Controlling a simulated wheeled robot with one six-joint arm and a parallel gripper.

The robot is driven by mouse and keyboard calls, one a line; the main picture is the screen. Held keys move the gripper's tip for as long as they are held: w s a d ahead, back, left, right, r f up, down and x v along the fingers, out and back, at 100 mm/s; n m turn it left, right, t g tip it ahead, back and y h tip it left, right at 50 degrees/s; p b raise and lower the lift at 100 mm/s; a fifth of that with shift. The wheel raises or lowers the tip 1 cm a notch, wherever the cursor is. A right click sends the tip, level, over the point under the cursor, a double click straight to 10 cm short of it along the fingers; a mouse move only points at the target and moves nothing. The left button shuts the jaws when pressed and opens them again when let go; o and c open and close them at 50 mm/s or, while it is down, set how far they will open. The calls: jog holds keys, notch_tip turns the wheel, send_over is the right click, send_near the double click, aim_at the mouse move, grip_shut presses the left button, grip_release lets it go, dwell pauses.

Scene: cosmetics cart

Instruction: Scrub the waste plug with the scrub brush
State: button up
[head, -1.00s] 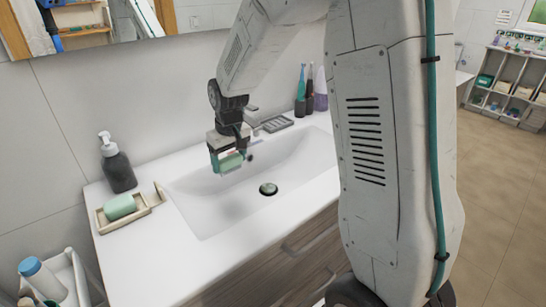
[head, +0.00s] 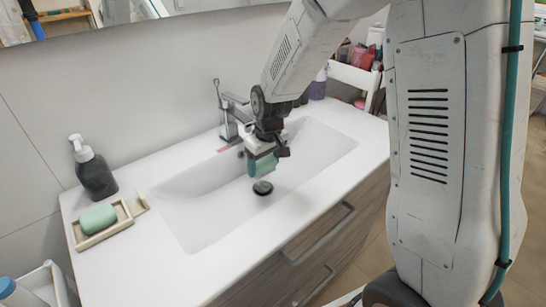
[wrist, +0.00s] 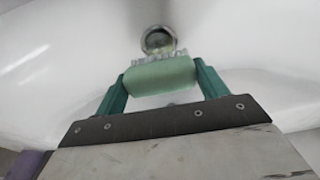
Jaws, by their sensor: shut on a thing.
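The waste plug (head: 262,188) is a small round dark-rimmed piece with a greenish middle in the basin floor. It also shows in the wrist view (wrist: 159,41), just past the brush bristles. My gripper (head: 265,158) is over the basin, its teal fingers shut on the green scrub brush (wrist: 160,76). The pale bristles point toward the plug. In the head view, the brush sits just above the plug; I cannot tell whether the bristles touch it. Much of the brush is hidden by the gripper in the head view.
The white sink basin (head: 195,215) surrounds the plug. A chrome faucet (head: 228,118) stands behind, close to my gripper. A tan soap dish (head: 78,236) with green soap (head: 98,219) and a dark pump bottle (head: 95,176) stand on the left counter.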

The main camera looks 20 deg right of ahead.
aim_at(265, 174)
jog(key=shift+f, duration=2.45)
